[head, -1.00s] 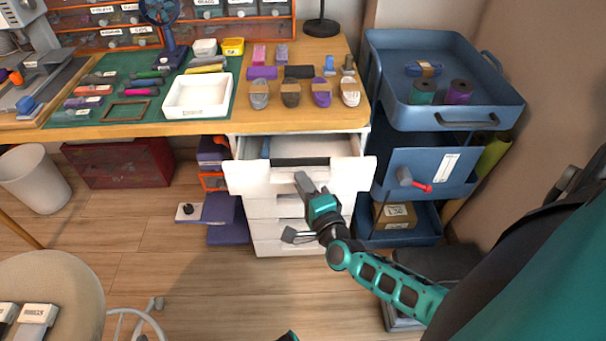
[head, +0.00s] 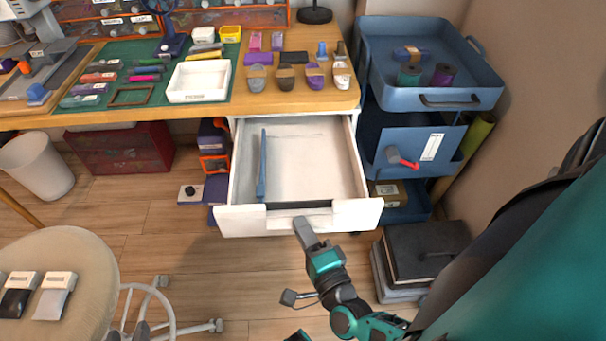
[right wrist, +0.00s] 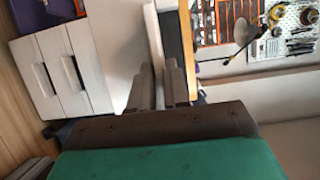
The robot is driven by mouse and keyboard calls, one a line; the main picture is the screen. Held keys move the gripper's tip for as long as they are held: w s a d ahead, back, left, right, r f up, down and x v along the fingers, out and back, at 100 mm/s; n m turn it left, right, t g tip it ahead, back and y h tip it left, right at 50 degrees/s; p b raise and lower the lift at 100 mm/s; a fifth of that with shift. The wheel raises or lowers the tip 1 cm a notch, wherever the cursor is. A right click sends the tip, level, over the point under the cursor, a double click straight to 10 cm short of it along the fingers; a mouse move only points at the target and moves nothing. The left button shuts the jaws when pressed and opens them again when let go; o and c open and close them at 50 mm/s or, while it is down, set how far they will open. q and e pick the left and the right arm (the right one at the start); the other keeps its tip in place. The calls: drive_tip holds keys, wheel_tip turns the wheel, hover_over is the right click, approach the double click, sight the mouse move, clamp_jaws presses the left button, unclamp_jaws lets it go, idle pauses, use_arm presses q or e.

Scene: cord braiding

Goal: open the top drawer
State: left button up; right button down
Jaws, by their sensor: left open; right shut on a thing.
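The top drawer (head: 245,221) of the white cabinet is pulled far out, and its light interior shows in the head view. A long blue tool lies along its left side (head: 262,165). My right gripper (head: 303,224) is shut on the drawer handle (head: 318,222) at the middle of the front. In the right wrist view the fingers (right wrist: 168,88) reach to the pale drawer front (right wrist: 152,50), and the grip itself is partly hidden. Only a small dark part of my left gripper (head: 298,337) shows at the bottom edge, away from the drawer.
A blue cart (head: 430,97) stands right of the drawer, with dark boxes (head: 425,250) on the floor below. A round stool (head: 60,265) is at lower left. The desk (head: 290,101) above holds a white tray (head: 198,96) and several small items.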

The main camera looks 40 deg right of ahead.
use_arm(q)
drive_tip(key=shift+w+r, duration=0.1)
drive_tip(key=shift+a, duration=0.15)
use_arm(e)
drive_tip(key=c, duration=1.2)
unclamp_jaws()
